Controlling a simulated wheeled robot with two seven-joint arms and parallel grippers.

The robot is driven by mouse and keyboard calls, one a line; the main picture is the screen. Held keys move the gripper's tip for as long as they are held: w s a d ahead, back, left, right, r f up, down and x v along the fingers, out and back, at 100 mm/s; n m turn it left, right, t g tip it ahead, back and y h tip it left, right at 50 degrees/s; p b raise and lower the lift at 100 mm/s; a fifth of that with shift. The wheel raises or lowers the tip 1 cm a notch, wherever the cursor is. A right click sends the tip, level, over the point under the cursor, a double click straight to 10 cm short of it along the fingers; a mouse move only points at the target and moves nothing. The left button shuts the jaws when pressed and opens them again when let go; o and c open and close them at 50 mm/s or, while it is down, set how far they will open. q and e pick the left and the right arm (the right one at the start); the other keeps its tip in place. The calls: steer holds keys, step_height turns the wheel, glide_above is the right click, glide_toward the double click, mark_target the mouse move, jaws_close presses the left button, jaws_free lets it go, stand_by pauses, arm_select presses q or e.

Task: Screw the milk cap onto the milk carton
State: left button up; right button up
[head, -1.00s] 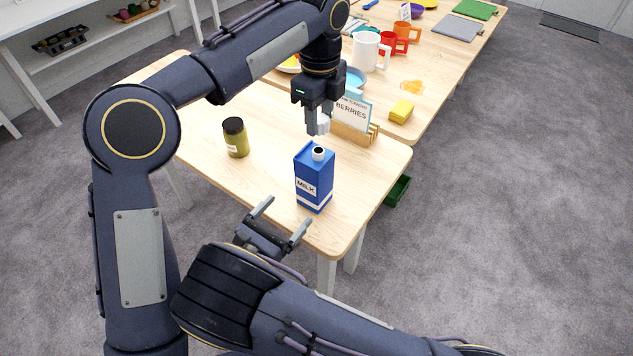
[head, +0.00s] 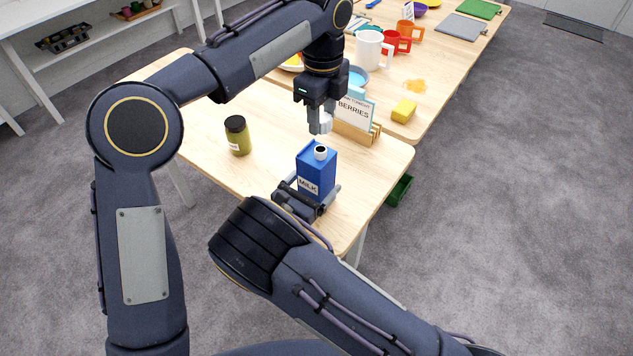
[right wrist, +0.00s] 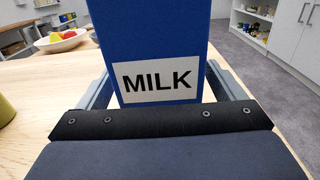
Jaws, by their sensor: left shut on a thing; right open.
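The blue milk carton (head: 316,172) stands upright on the wooden table, its white spout with a dark opening on top and uncapped. My left gripper (head: 319,125) points down from above, shut on the white milk cap (head: 326,122), held above and slightly behind the spout, apart from it. My right gripper (head: 311,195) is open low at the front of the carton, with a finger on each side of it. In the right wrist view the carton (right wrist: 155,30) with its MILK label fills the space between the fingers; I cannot tell whether they touch it.
An olive jar with a black lid (head: 237,136) stands left of the carton. A berries card in a wooden holder (head: 355,115) stands behind it. A yellow sponge (head: 404,110) and mugs (head: 369,48) are farther back. The table's front edge is close to the carton.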

mark_target(321, 149)
steer(key=shift+w+d, duration=0.25)
steer(key=shift+w, duration=0.1)
arm_select(q)
steer(key=shift+f, duration=0.1)
arm_select(e)
steer(key=c, duration=1.5)
arm_select(q)
steer(key=shift+f, duration=2.4)
arm_select(e)
steer(key=shift+o, duration=0.2)
arm_select(q)
steer(key=shift+f, duration=0.1)
steer(key=shift+f, duration=0.8)
steer(key=shift+f, duration=0.55)
